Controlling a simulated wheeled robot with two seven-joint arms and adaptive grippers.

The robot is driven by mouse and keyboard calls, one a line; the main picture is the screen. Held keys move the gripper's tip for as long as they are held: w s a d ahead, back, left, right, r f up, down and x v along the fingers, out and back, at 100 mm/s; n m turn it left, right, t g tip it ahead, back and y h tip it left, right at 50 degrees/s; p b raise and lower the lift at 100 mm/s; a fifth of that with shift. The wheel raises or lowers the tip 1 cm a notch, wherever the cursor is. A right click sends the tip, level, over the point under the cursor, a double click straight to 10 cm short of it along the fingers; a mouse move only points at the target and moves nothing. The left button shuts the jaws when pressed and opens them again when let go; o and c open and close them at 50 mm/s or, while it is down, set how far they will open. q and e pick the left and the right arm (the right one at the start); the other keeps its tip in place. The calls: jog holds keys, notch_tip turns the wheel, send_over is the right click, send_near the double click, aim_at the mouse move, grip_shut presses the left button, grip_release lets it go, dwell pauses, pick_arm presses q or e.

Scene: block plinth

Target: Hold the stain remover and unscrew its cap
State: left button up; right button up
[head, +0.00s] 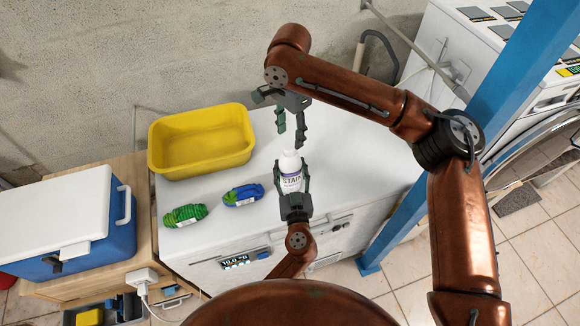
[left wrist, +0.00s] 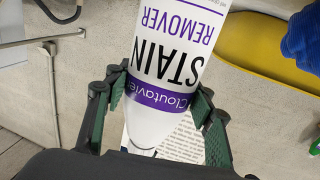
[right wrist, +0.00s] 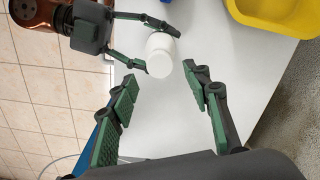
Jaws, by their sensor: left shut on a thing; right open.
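The stain remover (head: 290,181) is a white bottle with a purple band on its label. It stands upright on or just above the white top, which I cannot tell apart here. My left gripper (head: 292,178) is shut on the bottle's sides; the left wrist view shows its fingers (left wrist: 160,100) around the label of the bottle (left wrist: 170,60). The white cap (right wrist: 161,54) faces the camera in the right wrist view and hides most of the bottle. My right gripper (head: 291,138) is open and empty above the cap, fingers pointing down; its fingers also show in the right wrist view (right wrist: 168,95).
A yellow basin (head: 202,143) stands at the back left of the white top (head: 235,218). A green rope bundle (head: 185,215) and a blue one (head: 243,195) lie left of the bottle. A blue cooler (head: 75,225) with a white lid is further left. A blue post (head: 440,150) stands at right.

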aim_at(290, 147)
jog(key=m, duration=0.3)
jog(key=shift+f+m, duration=0.2)
jog(key=shift+m, duration=0.2)
jog(key=shift+f+m, duration=0.25)
jog(key=shift+m, duration=0.25)
jog(key=shift+f, duration=2.05)
jog(key=shift+c, duration=0.7)
